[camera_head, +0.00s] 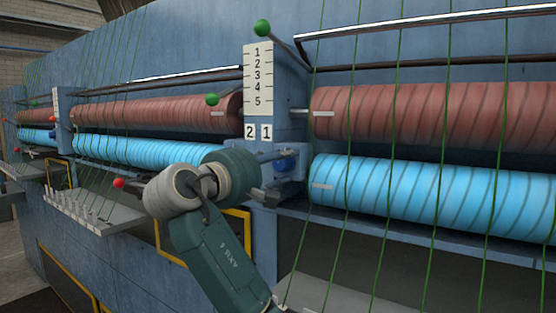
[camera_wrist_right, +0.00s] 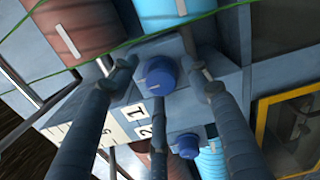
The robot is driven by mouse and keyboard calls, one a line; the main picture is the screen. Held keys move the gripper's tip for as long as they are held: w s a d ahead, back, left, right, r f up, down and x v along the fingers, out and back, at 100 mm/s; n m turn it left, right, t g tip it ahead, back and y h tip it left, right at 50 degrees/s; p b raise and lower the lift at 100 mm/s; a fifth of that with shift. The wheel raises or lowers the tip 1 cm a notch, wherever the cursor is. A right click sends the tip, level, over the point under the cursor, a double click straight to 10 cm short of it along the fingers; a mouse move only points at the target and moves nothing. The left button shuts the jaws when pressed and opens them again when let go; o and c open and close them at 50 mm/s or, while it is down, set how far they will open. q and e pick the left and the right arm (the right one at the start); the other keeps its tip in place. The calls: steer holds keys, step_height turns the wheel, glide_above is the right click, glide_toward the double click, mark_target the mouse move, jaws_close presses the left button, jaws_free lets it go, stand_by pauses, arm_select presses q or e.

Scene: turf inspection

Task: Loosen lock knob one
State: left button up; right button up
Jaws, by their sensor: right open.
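Two blue lock knobs sit on a blue-grey bracket below the number plate. In the right wrist view the knob nearest the label 1, lock knob one (camera_wrist_right: 160,74), lies between the tips of my right gripper (camera_wrist_right: 171,78). The fingers are spread, with a gap to the knob on both sides. The second blue knob (camera_wrist_right: 188,146) is lower in that view, nearer the label 2. In the head view a blue knob (camera_head: 286,162) shows under the label 1, and my right gripper (camera_head: 264,194) is just below and left of it. My left gripper is not in view.
Red rollers (camera_head: 430,112) and light blue rollers (camera_head: 425,195) flank the bracket, with green strands running across them. A white scale plate (camera_head: 258,80) numbered 1 to 5 stands above. A green ball-ended lever (camera_head: 262,28) and a yellow-edged frame (camera_head: 248,235) are close by.

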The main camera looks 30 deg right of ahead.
steer(key=shift+c, duration=0.2)
steer(key=c, duration=1.1)
steer(key=shift+m+b, duration=0.3)
steer(key=shift+b, duration=0.05)
